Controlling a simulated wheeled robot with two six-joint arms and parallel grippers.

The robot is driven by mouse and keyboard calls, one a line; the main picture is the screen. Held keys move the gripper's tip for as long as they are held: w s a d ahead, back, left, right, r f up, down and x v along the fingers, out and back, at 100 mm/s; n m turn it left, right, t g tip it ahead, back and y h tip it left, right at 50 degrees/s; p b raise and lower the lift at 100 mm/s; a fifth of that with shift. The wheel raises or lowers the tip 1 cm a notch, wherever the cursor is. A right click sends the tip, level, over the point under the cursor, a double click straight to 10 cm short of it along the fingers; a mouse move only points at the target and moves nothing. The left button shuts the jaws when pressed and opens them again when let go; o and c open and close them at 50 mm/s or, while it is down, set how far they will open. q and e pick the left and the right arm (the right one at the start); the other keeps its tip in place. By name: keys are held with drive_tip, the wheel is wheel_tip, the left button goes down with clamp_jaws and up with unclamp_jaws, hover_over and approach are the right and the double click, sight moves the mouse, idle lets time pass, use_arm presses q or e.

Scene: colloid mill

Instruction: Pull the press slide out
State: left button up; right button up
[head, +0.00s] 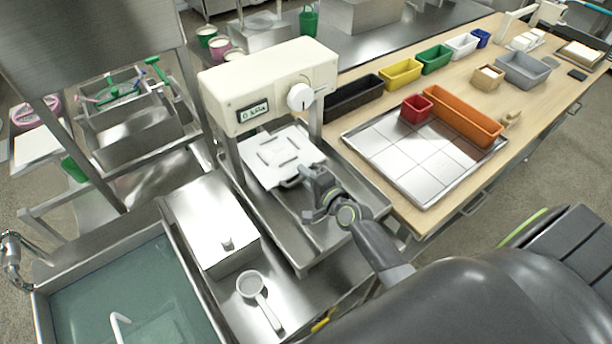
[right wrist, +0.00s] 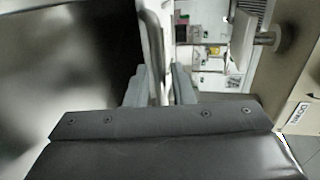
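The press (head: 268,85) is a cream machine with a small display and a round white knob. Under its head lies the press slide (head: 280,155), a white plate with raised bars on top, on a metal bed (head: 325,237). My right gripper (head: 307,175) is at the slide's front edge, at its handle (head: 290,182). In the right wrist view the fingers (right wrist: 160,88) stand close together on either side of a pale bar (right wrist: 152,40), seemingly closed on it; the exact contact is partly hidden. My left gripper is not in view.
A water-filled sink (head: 130,295), a metal box (head: 212,225) and a strainer (head: 250,287) are at the lower left. Right of the press, a wooden table holds a tiled tray (head: 400,165), an orange bin (head: 462,115) and several coloured bins.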

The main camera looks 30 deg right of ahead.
clamp_jaws()
drive_tip(key=s, duration=0.3)
drive_tip(key=shift+s+d+f, duration=0.1)
drive_tip(key=shift+s+d, duration=0.15)
drive_tip(key=shift+s, duration=0.5)
drive_tip(key=shift+w, duration=0.2)
drive_tip(key=shift+o, duration=0.9)
unclamp_jaws()
